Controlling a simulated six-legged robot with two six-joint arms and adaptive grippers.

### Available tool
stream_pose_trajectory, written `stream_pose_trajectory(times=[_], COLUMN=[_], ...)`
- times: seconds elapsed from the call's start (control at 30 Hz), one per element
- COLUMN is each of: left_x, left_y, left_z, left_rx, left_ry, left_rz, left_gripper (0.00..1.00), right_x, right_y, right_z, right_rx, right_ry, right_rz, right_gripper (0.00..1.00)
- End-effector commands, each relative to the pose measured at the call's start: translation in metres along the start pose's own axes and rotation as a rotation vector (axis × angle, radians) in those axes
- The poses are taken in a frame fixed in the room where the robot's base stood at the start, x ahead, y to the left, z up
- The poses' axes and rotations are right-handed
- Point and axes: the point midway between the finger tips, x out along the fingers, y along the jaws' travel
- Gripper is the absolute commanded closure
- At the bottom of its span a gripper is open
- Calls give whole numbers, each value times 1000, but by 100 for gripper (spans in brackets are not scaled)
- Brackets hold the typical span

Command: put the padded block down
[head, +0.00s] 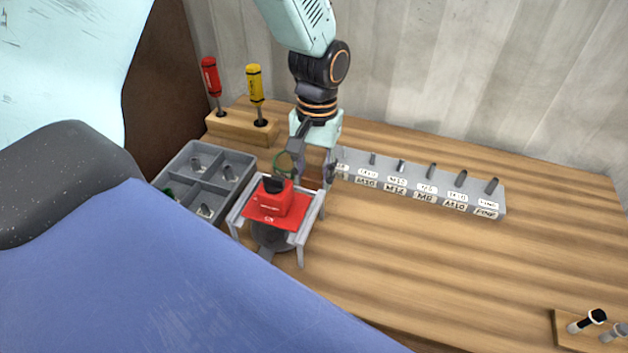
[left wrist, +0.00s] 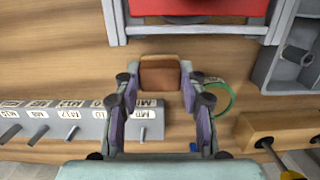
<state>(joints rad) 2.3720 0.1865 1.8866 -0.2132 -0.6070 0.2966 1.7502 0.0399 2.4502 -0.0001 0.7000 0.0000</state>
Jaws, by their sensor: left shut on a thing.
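My left gripper (head: 314,171) hangs over the bench between the grey stand and the labelled rack. In the left wrist view its two fingers (left wrist: 160,92) are shut on a brown block with a tan top face (left wrist: 161,77), which looks like the padded block. The block sits between the fingertips. My right gripper is not in view.
A grey stand (head: 305,232) with a red plate and red block is close by. A labelled rack (head: 420,180) with several pegs stands right, a grey divided tray (head: 185,155) left. A screwdriver holder (head: 238,128) stands behind.

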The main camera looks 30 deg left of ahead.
Motion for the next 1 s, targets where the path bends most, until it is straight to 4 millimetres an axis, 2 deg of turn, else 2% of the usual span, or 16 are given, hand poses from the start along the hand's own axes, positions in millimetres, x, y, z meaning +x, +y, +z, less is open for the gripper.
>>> stream_pose_trajectory(times=[0.03,0.13,0.5,0.53,0.77,1.0], left_x=[10,20,24,23,23,23], left_y=[0,0,0,0,0,0], left_z=[0,-3,-5,-5,-4,-4], left_rx=[0,0,0,0,0,0], left_ry=[-5,-2,-1,-1,-1,-1], left_rz=[-2,-1,-1,0,0,0], left_gripper=[85,85,85,57,37,37], right_x=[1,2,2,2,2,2], right_y=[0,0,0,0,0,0], right_z=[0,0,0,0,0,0], right_rx=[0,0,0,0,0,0], right_ry=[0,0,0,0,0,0], right_rz=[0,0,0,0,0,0], right_gripper=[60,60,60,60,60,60])
